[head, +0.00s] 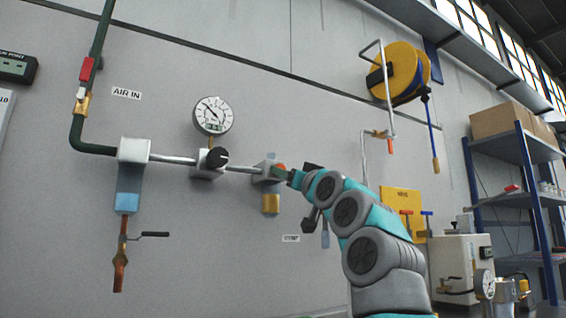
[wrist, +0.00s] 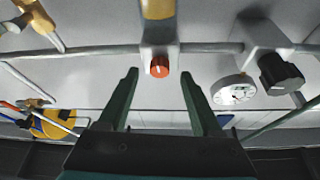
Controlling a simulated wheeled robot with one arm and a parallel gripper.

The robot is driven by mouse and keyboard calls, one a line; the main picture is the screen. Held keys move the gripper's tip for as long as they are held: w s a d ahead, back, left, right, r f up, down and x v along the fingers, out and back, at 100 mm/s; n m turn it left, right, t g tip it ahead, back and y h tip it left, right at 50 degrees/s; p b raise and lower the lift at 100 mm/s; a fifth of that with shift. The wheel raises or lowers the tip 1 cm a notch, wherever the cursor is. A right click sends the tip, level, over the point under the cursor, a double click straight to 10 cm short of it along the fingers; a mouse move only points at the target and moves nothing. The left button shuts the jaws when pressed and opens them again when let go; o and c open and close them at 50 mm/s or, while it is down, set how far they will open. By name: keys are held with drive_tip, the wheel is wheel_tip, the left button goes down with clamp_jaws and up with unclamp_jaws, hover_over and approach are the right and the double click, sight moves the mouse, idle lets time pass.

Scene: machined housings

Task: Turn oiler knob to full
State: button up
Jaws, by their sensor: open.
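The oiler is a pale block (head: 262,178) on the wall pipe with an amber bowl (head: 270,204) below it. Its small orange-red knob (head: 280,169) is partly covered by my gripper in the head view. The wrist view, which is upside down, shows the knob (wrist: 159,66) facing me, with the oiler block (wrist: 158,32) behind it and the amber bowl (wrist: 157,8) at the top. My gripper (wrist: 159,75) is open and empty. Its two dark green fingers point at the wall, one either side of the knob's line, with no contact visible. I cannot read the knob's setting.
A regulator with a black knob (head: 216,157) and a round gauge (head: 212,115) sits left of the oiler. Further left is a filter with a blue bowl (head: 127,200) and a lever valve (head: 152,234). A yellow hose reel (head: 400,72) hangs at right.

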drive_tip(key=p+x, duration=0.2)
drive_tip(key=x, duration=0.1)
drive_tip(key=shift+c, duration=0.2)
clamp_jaws()
idle(0.4)
